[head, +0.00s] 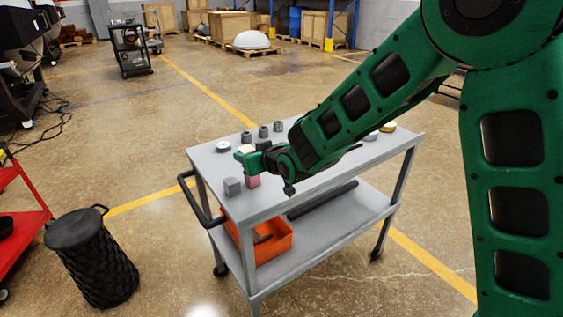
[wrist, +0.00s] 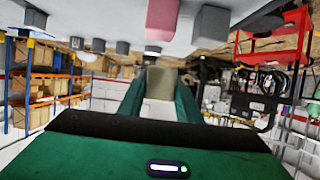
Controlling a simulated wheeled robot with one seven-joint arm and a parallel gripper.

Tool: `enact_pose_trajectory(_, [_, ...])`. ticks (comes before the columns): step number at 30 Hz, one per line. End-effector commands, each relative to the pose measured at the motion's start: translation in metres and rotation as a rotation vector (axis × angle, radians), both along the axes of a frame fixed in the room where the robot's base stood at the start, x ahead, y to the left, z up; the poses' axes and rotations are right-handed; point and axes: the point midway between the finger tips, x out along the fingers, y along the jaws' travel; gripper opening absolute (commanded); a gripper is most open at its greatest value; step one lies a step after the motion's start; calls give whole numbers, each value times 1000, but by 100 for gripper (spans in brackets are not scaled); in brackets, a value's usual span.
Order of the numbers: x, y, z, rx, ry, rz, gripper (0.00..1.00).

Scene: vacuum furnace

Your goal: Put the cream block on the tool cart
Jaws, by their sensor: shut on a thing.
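My gripper (head: 243,156) reaches in from the right over the left part of the grey tool cart (head: 268,206). It is shut on the cream block (wrist: 160,83), which sits between the two green fingers in the wrist view. In the head view only a small pale part of the block (head: 245,149) shows by the fingertips. The gripper looks to be above the cart top, but I cannot tell how large the gap under the block is. A pink block (head: 253,182) and a grey block (head: 233,187) stand on the cart close to the gripper.
A round grey part (head: 223,146) and several grey cylinders line the cart's back edge. A yellow item (head: 388,127) lies at its right end. The lower shelf holds an orange bin (head: 284,241). A black basket (head: 88,260) stands on the floor at left.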

Motion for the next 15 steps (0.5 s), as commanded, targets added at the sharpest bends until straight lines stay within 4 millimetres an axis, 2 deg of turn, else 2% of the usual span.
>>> enact_pose_trajectory(1, [10,-16,-8,-1,1,-14,5])
enact_pose_trajectory(7, [37,-54,-31,0,3,-22,5])
enact_pose_trajectory(15, [54,-78,-47,1,-1,-21,5])
